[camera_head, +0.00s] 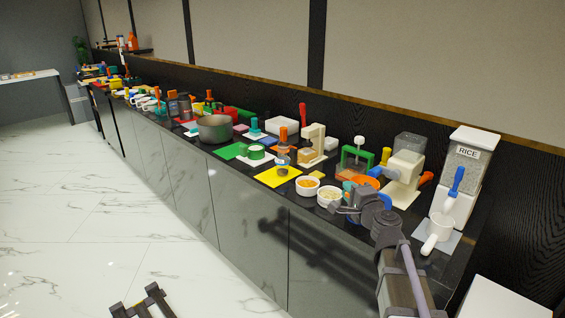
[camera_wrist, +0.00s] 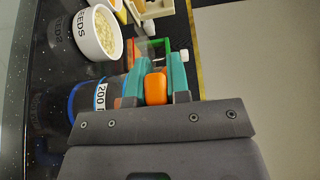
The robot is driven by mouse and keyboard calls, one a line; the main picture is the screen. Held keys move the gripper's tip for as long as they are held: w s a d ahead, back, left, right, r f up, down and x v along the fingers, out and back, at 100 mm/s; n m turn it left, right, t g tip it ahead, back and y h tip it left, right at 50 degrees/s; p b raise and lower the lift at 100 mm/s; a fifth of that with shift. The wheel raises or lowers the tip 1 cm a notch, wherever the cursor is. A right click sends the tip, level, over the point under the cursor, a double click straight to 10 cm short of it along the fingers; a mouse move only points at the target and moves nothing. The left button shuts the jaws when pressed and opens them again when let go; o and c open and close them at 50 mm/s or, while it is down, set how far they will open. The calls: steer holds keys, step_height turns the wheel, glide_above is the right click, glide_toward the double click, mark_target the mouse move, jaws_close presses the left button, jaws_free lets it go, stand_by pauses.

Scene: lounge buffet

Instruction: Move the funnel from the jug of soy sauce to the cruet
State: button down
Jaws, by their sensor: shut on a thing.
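My gripper (camera_wrist: 156,82) is shut on an orange grip piece (camera_wrist: 156,88), which sits between its teal fingers and looks like part of the funnel. The funnel's cone and spout cannot be made out clearly. A dark vessel with a blue rim (camera_wrist: 72,102) and a white label reading "200" stands beside and partly behind the gripper; I cannot tell whether it is the soy sauce jug. In the head view, my wrist hides much of this spot, and an orange round shape (camera_head: 367,182) shows just behind it. I cannot pick out the cruet with certainty.
A white bowl marked SEEDS (camera_wrist: 98,36) stands close to the gripper; another white bowl (camera_head: 307,186) is nearby. A green-framed press (camera_head: 357,158), a cream dispenser (camera_head: 404,170) and the RICE dispenser (camera_head: 463,168) stand around. A yellow mat (camera_head: 268,178) lies further left. The counter is crowded.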

steer(key=shift+r+p, duration=2.55)
